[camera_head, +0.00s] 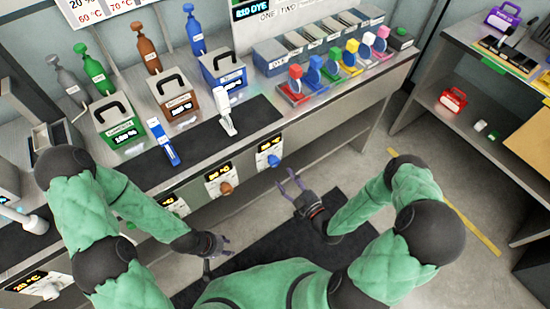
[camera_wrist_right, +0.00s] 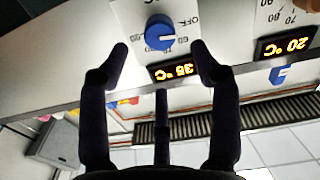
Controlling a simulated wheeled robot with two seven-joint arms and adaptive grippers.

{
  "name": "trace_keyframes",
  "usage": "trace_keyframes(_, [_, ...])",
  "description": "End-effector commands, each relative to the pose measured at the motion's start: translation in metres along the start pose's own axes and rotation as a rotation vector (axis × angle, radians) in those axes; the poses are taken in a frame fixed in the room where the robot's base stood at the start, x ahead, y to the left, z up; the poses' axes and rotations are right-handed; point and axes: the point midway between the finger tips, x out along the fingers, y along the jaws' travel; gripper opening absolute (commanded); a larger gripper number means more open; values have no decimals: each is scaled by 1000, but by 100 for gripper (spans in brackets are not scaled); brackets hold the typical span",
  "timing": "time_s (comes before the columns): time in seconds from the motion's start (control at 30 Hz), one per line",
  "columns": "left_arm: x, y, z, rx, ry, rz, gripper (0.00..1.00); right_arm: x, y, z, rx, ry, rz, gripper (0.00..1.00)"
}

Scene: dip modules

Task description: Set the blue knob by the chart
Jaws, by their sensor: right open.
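The blue knob (camera_head: 273,160) sits on a white panel on the bench front, to the right of an orange-brown knob (camera_head: 226,188). In the right wrist view the blue knob (camera_wrist_right: 158,32) shows upside down on its dial, above a lit display reading 35 °C (camera_wrist_right: 174,72). My right gripper (camera_head: 290,184) is open and empty, its fingers pointing at the bench front just below the knob and apart from it. It also shows in the right wrist view (camera_wrist_right: 160,58). The chart (camera_head: 98,10) is at the top left, partly cut off. My left gripper (camera_head: 220,242) is low, away from the panels; its jaw state is unclear.
On the bench stand green (camera_head: 118,122), brown (camera_head: 174,96) and blue (camera_head: 222,72) handled baths. Coloured clips (camera_head: 320,75) stand at right. A shelf (camera_head: 480,105) is far right.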

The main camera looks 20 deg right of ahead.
Motion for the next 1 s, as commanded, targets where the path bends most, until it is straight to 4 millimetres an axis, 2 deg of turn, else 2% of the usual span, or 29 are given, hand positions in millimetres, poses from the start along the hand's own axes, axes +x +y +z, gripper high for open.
trace_keyframes(0.3, [10, -4, -1, 0, 1, 0, 40, 50, -2, 1, -1, 3, -4, 63])
trace_keyframes(0.53, [16, -6, -2, 0, 2, 0, 40, 80, -1, 1, 0, 1, -1, 63])
trace_keyframes(0.7, [18, -6, -2, 0, 2, 0, 40, 91, 0, 1, 1, -1, 0, 63])
trace_keyframes(1.0, [18, -6, -2, 0, 2, 0, 40, 92, 0, 0, 2, -1, 0, 63])
